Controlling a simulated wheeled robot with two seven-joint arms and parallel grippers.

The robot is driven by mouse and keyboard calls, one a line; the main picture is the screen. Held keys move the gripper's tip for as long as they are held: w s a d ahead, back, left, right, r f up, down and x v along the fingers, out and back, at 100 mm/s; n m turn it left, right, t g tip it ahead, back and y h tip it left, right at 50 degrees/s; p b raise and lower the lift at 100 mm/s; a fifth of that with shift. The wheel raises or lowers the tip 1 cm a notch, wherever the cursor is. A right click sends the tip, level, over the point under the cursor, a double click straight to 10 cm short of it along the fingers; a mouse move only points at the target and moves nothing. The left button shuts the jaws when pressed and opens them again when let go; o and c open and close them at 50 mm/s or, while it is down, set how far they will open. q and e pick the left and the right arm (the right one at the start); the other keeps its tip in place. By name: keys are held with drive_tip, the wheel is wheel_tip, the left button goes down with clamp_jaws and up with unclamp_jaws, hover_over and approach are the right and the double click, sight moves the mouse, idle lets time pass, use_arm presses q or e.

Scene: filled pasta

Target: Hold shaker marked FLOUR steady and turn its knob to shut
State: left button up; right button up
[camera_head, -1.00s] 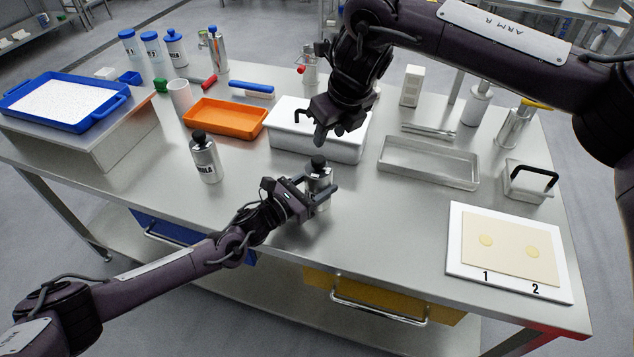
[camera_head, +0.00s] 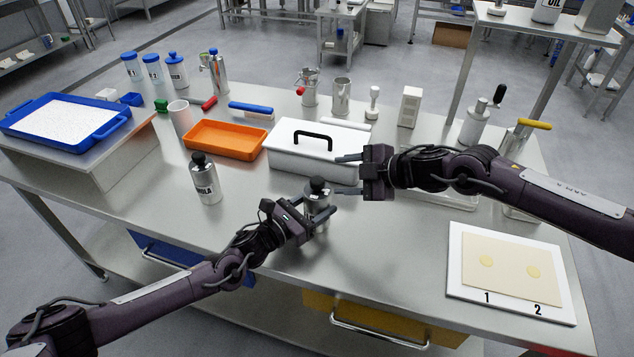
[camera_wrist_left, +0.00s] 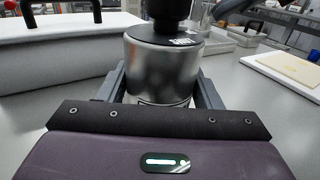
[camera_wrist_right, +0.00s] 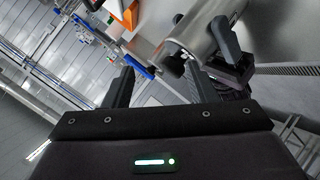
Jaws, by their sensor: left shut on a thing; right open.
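The held shaker (camera_head: 319,201) is a steel cylinder with a black knob (camera_head: 317,184) on top, upright on the table. Its name label is hidden. My left gripper (camera_head: 316,211) is shut around its body, and the left wrist view shows the steel body (camera_wrist_left: 160,70) between the fingers, with a small white mark (camera_wrist_left: 185,42) on its dark top. My right gripper (camera_head: 345,174) is open and empty, just right of the knob, its fingers pointing left. In the right wrist view the knob (camera_wrist_right: 173,65) shows beyond the fingertips, nearer the right-hand finger.
A second steel shaker (camera_head: 205,181) with a black top and partly readable label stands to the left. A white lidded box (camera_head: 290,160) with a black handle is close behind the held shaker. An orange tray (camera_head: 226,140) lies further left. A white board (camera_head: 460,285) with dough lies right.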

sight(324, 186)
drive_tip(key=s+d+f+m+t+y, duration=0.3)
drive_tip(key=s+d+m+y, duration=0.15)
drive_tip(key=m, duration=0.55)
drive_tip(key=x, duration=0.8)
drive_tip(key=s+x, duration=0.1)
drive_tip(key=x, duration=0.3)
drive_tip(key=shift+a, duration=0.35)
drive_tip(key=shift+c, duration=0.2)
drive_tip(key=c, duration=0.9)
